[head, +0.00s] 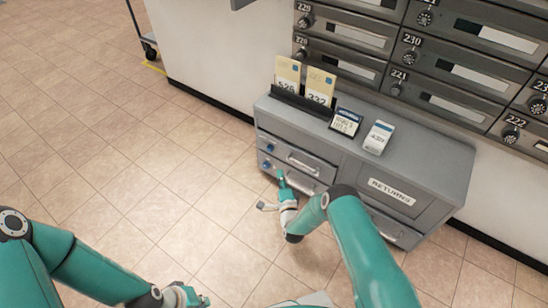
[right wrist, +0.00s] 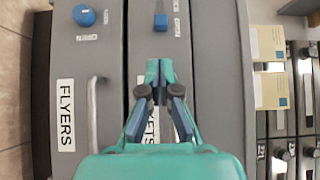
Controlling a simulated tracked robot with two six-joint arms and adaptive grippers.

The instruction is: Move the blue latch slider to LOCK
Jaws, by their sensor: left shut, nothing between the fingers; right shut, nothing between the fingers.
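The blue latch slider (right wrist: 161,22) is a small block in a dark slot on a grey drawer front, with small lettering beside it that is too small to read. In the head view the slider (head: 269,148) is the upper blue spot at the cabinet's left end. My right gripper (right wrist: 160,70) is shut and empty, in front of the same drawer, in line with the slider but apart from it. It partly hides a label ending in "ETS". In the head view it (head: 281,175) is at the drawer fronts. My left gripper (head: 188,298) is shut and empty at the bottom edge, far from the cabinet.
A round blue knob (right wrist: 84,16) sits on the FLYERS drawer below, which has a bar handle (right wrist: 94,112). Mailboxes line the wall.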

